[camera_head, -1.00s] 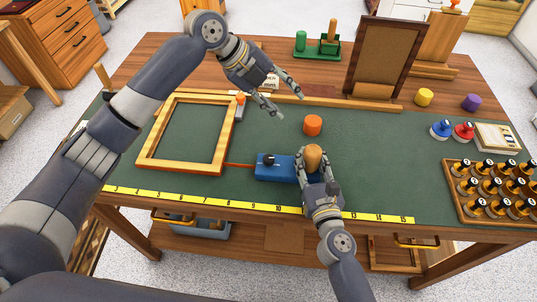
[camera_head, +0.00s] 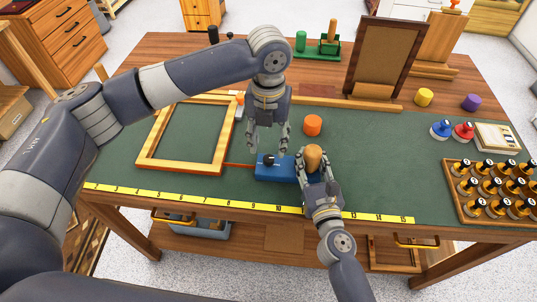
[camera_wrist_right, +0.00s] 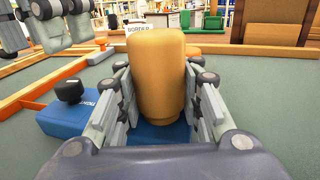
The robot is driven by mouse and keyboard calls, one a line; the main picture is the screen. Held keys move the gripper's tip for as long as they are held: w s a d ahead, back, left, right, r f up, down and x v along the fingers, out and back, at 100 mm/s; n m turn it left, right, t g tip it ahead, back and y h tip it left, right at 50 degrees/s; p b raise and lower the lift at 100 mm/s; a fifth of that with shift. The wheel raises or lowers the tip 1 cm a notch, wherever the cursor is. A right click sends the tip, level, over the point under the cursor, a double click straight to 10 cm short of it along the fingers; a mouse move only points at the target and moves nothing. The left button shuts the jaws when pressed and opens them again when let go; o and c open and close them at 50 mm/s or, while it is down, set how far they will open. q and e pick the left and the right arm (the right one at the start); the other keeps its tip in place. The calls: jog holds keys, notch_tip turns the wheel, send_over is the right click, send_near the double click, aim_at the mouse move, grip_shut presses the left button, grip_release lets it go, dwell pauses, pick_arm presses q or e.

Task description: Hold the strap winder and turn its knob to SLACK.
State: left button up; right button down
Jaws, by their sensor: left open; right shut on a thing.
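The strap winder is a blue block (camera_head: 273,173) on the green mat, with a black knob (camera_head: 269,160) on its left part and a tan wooden handle (camera_head: 314,158) at its right end. An orange strap runs from its left side. In the right wrist view the handle (camera_wrist_right: 157,75) stands upright between the fingers, and the knob (camera_wrist_right: 69,91) is at the left. My right gripper (camera_head: 314,172) is shut on the handle. My left gripper (camera_head: 266,148) is open, fingers pointing down, just above the knob.
A wooden frame (camera_head: 146,160) lies left of the winder. An orange cylinder (camera_head: 312,125) stands behind it. A yellow ruler strip (camera_head: 230,202) runs along the front edge. A tray of dark-topped pieces (camera_head: 463,205) is at the right. The mat right of the winder is clear.

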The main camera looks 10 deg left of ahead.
aim_at(268, 158)
pick_arm(q)
notch_tip(268, 158, down, 6)
jog(key=shift+f, duration=0.1)
jog(key=shift+c, duration=0.5)
grip_shut()
